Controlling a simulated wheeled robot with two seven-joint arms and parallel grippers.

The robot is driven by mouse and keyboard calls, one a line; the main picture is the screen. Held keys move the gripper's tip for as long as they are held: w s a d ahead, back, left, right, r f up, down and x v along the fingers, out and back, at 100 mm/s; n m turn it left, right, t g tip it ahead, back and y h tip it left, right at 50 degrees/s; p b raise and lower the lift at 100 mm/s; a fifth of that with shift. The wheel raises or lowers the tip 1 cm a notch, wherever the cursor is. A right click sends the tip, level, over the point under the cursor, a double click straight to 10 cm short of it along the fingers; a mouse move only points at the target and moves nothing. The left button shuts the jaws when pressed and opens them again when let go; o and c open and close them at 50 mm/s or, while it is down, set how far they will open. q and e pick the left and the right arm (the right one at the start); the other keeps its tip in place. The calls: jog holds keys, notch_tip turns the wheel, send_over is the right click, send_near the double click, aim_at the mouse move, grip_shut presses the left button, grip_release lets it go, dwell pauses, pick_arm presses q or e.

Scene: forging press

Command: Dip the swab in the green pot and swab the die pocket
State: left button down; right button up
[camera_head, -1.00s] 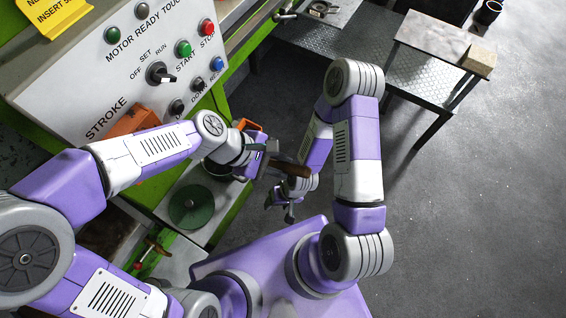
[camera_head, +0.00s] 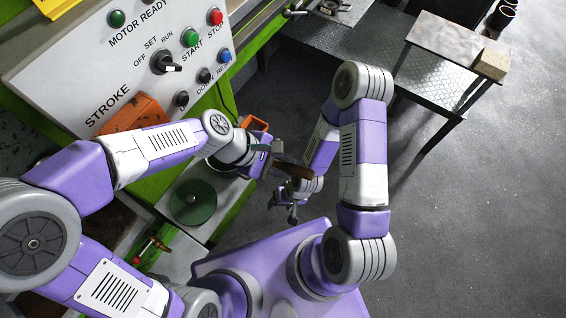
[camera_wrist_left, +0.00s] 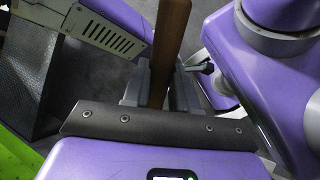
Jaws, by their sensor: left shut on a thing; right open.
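My left gripper (camera_head: 277,166) is shut on the swab's brown wooden handle (camera_head: 296,170), held in the air right of the bench. In the left wrist view the handle (camera_wrist_left: 170,45) stands up between the fingers; the swab's head cannot be made out. A round green piece (camera_head: 193,203), the green pot or its lid, sits on the pale bench below my left forearm. A round rim just above it is partly hidden by my left wrist. My right gripper (camera_head: 292,212) is open and empty, below the left one. I cannot make out the die pocket.
The press control panel (camera_head: 150,62) stands upper left, close to my left arm. Orange boxes (camera_head: 132,112) lie beneath it. A valve with a red knob (camera_head: 150,245) is at lower left. A metal table (camera_head: 430,75) with a tan block (camera_head: 493,64) stands upper right. Floor at right is clear.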

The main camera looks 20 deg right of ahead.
pick_arm(q)
jog(key=shift+f+b, duration=0.35)
jog(key=shift+f, duration=0.1)
dwell(0.3)
jog(key=shift+f, duration=0.1)
dwell(1.2)
jog(key=shift+r+p, duration=3.7)
jog(key=shift+r, duration=0.1)
notch_tip(320, 180, up, 3)
jog(key=p, duration=0.3)
dwell(0.5)
